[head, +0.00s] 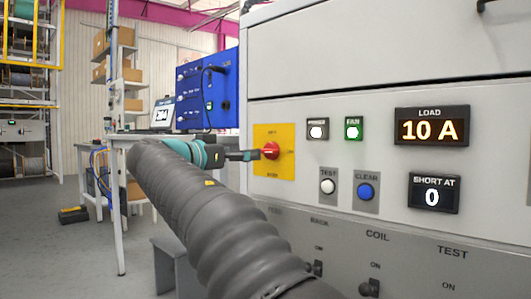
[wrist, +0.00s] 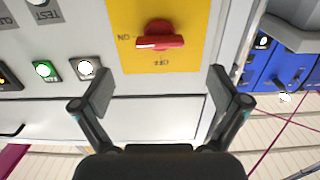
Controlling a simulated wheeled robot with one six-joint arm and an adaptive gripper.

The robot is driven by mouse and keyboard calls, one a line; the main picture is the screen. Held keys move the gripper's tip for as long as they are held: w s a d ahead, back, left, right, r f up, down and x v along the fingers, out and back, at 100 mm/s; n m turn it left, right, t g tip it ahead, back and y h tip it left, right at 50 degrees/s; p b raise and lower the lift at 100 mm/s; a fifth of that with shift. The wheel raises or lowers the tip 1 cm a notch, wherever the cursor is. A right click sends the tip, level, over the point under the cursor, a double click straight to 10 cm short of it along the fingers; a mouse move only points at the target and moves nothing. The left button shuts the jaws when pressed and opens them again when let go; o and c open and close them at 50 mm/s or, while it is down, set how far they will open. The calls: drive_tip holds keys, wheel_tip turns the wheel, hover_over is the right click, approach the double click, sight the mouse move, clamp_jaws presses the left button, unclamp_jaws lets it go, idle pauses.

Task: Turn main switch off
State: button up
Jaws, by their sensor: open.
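The main switch is a red knob (head: 271,151) on a yellow plate (head: 272,171) on the panel's left side. In the wrist view, which is upside down, the red knob (wrist: 160,41) lies horizontal on the yellow plate (wrist: 190,62), one end towards the ON label at left. The OFF label is below the knob in that picture. My gripper (wrist: 162,88) is open and empty, its fingers spread wider than the knob. The knob appears ahead of the fingers, not between them. In the head view my gripper (head: 246,155) is close to the knob's left; contact cannot be told.
Right of the plate are a lit white button (head: 317,131), a green FAN light (head: 353,132), a TEST button (head: 328,186) and a blue CLEAR button (head: 366,191). The LOAD display (head: 431,128) reads 10 A; the SHORT AT display (head: 434,193) reads 0. A blue unit (head: 222,95) stands behind.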

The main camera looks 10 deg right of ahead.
sight(263, 151)
drive_tip(key=x, duration=0.9)
drive_tip(key=shift+d+p, duration=0.1)
drive_tip(key=shift+p, duration=0.3)
drive_tip(key=c, duration=1.1)
